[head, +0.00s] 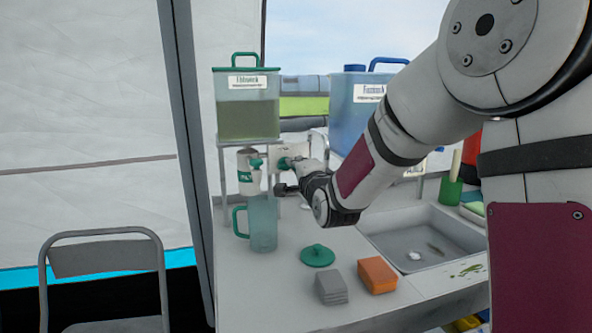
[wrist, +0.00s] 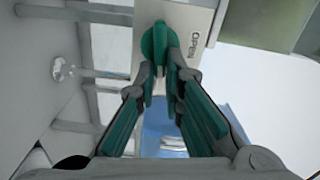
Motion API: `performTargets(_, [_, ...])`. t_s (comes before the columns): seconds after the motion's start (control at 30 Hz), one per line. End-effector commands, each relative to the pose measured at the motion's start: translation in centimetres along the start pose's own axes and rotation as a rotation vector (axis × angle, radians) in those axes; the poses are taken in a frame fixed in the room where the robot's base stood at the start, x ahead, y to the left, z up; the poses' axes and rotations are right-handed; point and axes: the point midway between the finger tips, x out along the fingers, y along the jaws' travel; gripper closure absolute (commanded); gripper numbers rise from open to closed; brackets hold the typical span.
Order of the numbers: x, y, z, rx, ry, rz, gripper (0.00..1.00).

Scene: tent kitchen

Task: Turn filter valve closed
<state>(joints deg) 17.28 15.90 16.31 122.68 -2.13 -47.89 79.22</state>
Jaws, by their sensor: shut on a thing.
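The green filter valve handle (wrist: 154,45) sits in front of a pale plate (wrist: 194,45) with lettering that seems to read OPEN in the wrist view. My gripper (wrist: 162,78) is shut on the handle, its green-padded fingers converging on it from both sides. In the head view my gripper (head: 290,163) reaches left to the plate beside the white filter cartridge (head: 248,172). The fingers largely hide the valve there. Above is a clear tank (head: 247,118) of murky greenish water with a green lid. Below the cartridge stands a bluish jug (head: 263,224) with a green handle.
A sink (head: 425,243) is to the right. A blue container (head: 350,115) stands behind my arm. A folding chair (head: 103,262) is at left.

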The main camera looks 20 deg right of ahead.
Motion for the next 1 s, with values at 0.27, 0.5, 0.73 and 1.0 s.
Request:
performTargets(0.27, [-0.01,0.35,-0.10,0.116,0.002,0.002,1.00])
performTargets(0.5, [-0.01,0.40,-0.08,0.150,0.002,0.002,1.00])
performTargets(0.73, [-0.02,0.42,-0.08,0.153,0.002,0.002,1.00])
performTargets(1.0, [-0.01,0.43,-0.06,0.152,0.002,0.002,0.71])
